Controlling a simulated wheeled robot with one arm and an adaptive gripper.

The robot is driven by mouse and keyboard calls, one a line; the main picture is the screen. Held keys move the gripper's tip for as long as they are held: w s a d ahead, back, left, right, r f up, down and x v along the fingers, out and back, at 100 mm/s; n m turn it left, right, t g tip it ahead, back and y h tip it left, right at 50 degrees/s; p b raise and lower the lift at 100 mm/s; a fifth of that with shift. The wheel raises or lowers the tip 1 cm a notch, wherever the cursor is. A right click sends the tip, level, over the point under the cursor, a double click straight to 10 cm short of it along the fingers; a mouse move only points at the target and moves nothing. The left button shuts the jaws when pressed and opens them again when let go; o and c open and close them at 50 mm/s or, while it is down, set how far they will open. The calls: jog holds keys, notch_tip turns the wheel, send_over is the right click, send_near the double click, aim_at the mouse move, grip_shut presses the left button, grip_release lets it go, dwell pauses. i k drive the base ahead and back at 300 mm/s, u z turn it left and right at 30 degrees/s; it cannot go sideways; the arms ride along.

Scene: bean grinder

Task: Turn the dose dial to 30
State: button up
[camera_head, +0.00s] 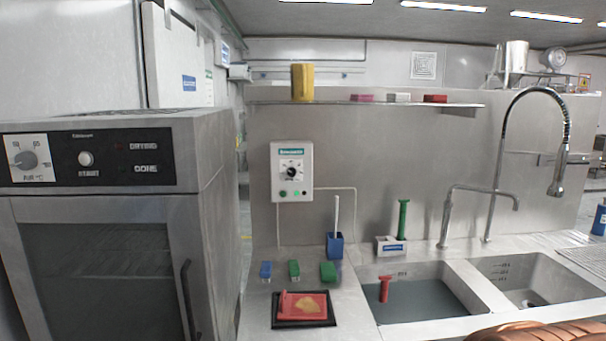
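A white control box (305,189) is fixed to the steel back wall, left of the sinks. It has a small black round dial (291,172) on a dark scale, with small buttons below it. The scale numbers and the box's green label are too small to read, so I cannot tell whether this is the dose dial or where it points. A larger grey knob (25,160) is on the oven-like cabinet at the left, with an air temperature scale. No bean grinder is recognisable. My gripper is not in view.
The steel cabinet (213,205) stands left of the counter. Blue and green brushes, a blue holder (335,246) and a black tray (277,321) with a red piece lie below the box. Two sinks and a tall tap (564,150) are right. A ridged copper-coloured shape (545,333) cuts into the bottom right.

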aim_at(290, 172)
jog(key=z, duration=0.7)
jog(key=i, duration=1.5)
jog(key=u, duration=2.8)
